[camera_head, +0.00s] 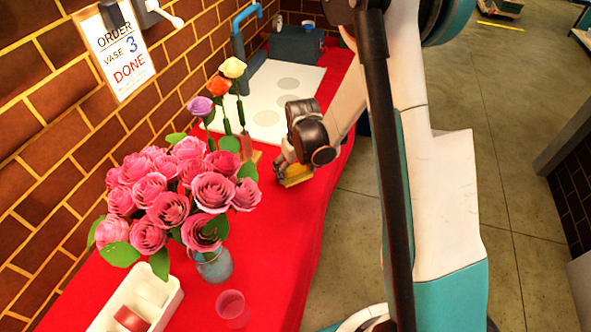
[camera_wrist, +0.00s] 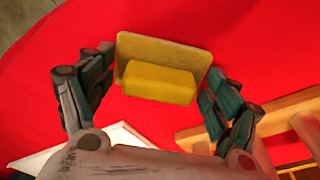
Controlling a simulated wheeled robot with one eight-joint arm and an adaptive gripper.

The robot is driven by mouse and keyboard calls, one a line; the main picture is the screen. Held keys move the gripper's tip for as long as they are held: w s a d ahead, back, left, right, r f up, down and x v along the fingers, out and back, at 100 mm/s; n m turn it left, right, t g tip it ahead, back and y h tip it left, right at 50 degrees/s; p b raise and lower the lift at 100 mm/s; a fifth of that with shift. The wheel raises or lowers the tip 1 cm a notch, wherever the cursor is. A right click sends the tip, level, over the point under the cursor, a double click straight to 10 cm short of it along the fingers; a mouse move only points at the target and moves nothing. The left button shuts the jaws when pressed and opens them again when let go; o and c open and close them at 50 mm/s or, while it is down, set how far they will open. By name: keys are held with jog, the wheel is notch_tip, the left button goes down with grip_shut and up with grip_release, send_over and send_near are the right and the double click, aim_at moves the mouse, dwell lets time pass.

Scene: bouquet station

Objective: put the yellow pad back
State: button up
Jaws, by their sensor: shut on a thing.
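The yellow pad (camera_wrist: 160,82) is a flat yellow plate with a thicker yellow block on it, seen between my fingers in the wrist view. I cannot tell whether the pad touches the cloth. A white compartment tray (camera_head: 160,282) stands at the near left with a red pad (camera_head: 130,319) in it.
A vase (camera_head: 213,266) of pink roses stands between tray and gripper, beside a clear pinkish cup (camera_head: 231,304). A wooden rack (camera_wrist: 250,117) with several flowers is close to my gripper. A white board (camera_head: 300,75) lies behind. A wall sign (camera_head: 118,48) reads "ORDER VASE 3 DONE".

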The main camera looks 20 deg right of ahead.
jog(key=shift+f, duration=0.1)
jog(key=o, duration=1.3)
notch_tip(320, 180, up, 13)
jog(key=s+p, duration=0.2)
jog(key=p, duration=0.2)
notch_tip(320, 180, up, 13)
jog(key=t, duration=0.2)
send_over(298, 178)
jog(key=s, duration=0.8)
jog(key=shift+s+a+r+m+t, duration=0.1)
jog(key=shift+s+r+m+t, duration=0.45)
jog(key=shift+s, duration=1.6)
jog(key=shift+s+d+r+m+t, duration=0.1)
jog(key=shift+s+r+t, duration=0.5)
jog(key=shift+s+r, duration=1.25)
jog(key=shift+s+a+r+m+t, duration=0.1)
jog(key=shift+s+r+m+t, duration=0.35)
jog(key=shift+s, duration=2.05)
jog(key=shift+r, duration=0.15)
